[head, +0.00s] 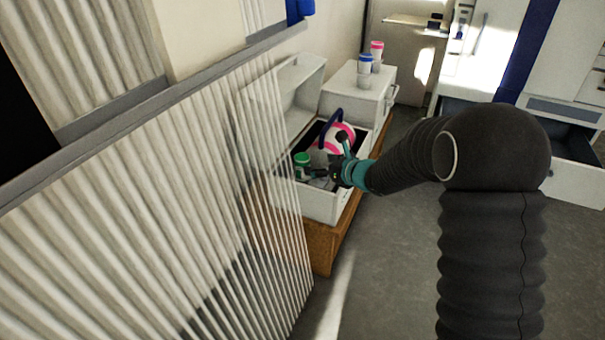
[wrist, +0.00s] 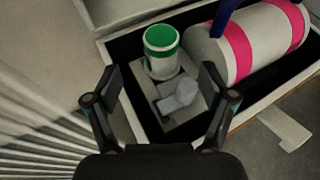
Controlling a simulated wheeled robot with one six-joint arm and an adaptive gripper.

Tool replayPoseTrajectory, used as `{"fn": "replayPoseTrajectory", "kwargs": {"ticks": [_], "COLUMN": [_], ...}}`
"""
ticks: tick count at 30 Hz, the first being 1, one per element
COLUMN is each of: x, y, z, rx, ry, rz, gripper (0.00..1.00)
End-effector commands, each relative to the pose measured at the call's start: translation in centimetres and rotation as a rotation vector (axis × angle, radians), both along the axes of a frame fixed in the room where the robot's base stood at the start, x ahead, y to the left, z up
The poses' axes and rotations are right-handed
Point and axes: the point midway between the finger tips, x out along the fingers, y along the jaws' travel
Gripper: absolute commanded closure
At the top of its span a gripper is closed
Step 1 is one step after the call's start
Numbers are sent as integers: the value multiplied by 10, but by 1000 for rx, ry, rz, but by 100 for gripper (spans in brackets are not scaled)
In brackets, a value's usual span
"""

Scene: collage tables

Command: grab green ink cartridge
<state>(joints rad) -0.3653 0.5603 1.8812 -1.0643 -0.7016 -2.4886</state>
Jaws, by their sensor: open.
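The green ink cartridge (wrist: 161,52) is a white cylinder with a green top and a green band. It stands in an open white box (wrist: 128,109), beside a small grey-white object (wrist: 177,97). In the head view the cartridge (head: 302,166) shows at the left inside the box (head: 322,207). My gripper (wrist: 161,88) is open and empty, its two fingers spread to either side of the grey-white object. The cartridge is beyond the fingertips in the wrist view, apart from them. In the head view my gripper (head: 325,175) reaches into the box area from the right, and its fingertips are hard to make out.
A white and pink striped cylinder (wrist: 250,45) with a blue handle lies in the same box. A ribbed panel (head: 170,210) stands close on the left. White containers with blue and pink (head: 365,62) stand on a box behind. Grey floor (head: 400,250) is free at right.

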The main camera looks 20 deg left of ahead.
Motion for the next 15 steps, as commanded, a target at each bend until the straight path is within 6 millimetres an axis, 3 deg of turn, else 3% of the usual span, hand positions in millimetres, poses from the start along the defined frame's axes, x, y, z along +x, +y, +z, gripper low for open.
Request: {"fn": "replayPoseTrajectory", "kwargs": {"ticks": [6, 15], "x": [17, 27], "y": [28, 44], "z": [-14, -21], "rx": [0, 1], "ry": [2, 3], "rz": [-2, -2], "gripper": [17, 17]}}
